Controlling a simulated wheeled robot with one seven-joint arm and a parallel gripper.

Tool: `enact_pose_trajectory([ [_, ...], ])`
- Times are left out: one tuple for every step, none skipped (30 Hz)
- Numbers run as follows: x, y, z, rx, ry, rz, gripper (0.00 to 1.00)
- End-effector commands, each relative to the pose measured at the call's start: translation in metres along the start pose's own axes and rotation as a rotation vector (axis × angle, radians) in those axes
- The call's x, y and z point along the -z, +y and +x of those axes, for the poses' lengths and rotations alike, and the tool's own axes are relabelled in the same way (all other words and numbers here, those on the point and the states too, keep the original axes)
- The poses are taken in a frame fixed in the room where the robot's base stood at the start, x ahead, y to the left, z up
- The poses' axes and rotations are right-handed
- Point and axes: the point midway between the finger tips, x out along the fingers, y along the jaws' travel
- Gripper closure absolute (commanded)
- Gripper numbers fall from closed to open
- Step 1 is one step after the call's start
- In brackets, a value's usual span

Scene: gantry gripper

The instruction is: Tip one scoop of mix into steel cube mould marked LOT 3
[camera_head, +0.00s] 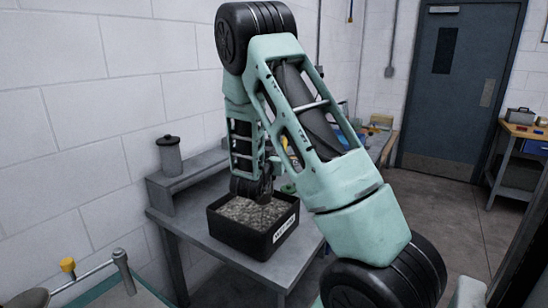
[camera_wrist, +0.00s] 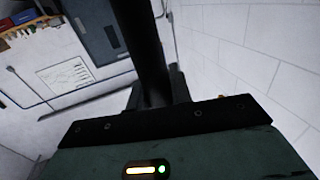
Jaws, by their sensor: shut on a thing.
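A black bin (camera_head: 250,238) of grey, grainy mix (camera_head: 240,212) stands on a grey metal bench, with a white label on its front right side. My gripper (camera_head: 258,192) points down at the back of the bin, at or just above the mix. In the wrist view my gripper (camera_wrist: 158,98) is shut on a dark, rod-like scoop handle (camera_wrist: 140,40). The scoop's bowl is not visible, so I cannot tell whether it holds mix. No steel cube mould marked LOT 3 can be made out in either view.
A grey lidded canister (camera_head: 169,157) stands on a raised shelf at the bench's back left, against the white block wall. A metal rod with a yellow knob (camera_head: 67,265) is at lower left. A workbench (camera_head: 520,130) and dark door (camera_head: 455,90) are far right. My arm hides the bench's right part.

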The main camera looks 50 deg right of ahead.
Motion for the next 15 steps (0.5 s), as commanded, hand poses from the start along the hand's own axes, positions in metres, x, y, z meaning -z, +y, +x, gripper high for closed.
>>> enact_pose_trajectory([
  [0.007, -0.001, 0.000, 0.000, 0.001, 0.001, 1.00],
  [0.009, -0.003, 0.001, 0.000, 0.001, 0.001, 1.00],
  [0.011, -0.005, 0.001, 0.000, 0.000, 0.000, 1.00],
  [0.014, -0.006, 0.002, 0.000, 0.001, 0.000, 1.00],
  [0.016, -0.008, 0.002, 0.001, 0.001, 0.000, 1.00],
  [0.019, -0.010, 0.003, 0.001, 0.002, 0.001, 1.00],
  [0.021, -0.011, 0.003, 0.001, 0.002, 0.001, 1.00],
  [0.023, -0.013, 0.003, 0.001, 0.002, 0.001, 1.00],
  [0.026, -0.015, 0.004, 0.001, 0.001, 0.000, 1.00],
  [0.028, -0.016, 0.004, 0.001, 0.001, 0.000, 1.00],
  [0.030, -0.018, 0.005, 0.001, 0.001, 0.000, 1.00],
  [0.033, -0.019, 0.005, 0.001, 0.001, 0.000, 1.00],
  [0.035, -0.021, 0.006, 0.001, 0.001, 0.001, 1.00],
  [0.037, -0.022, 0.006, 0.001, 0.001, 0.001, 1.00],
  [0.039, -0.024, 0.006, 0.001, 0.001, 0.001, 1.00],
])
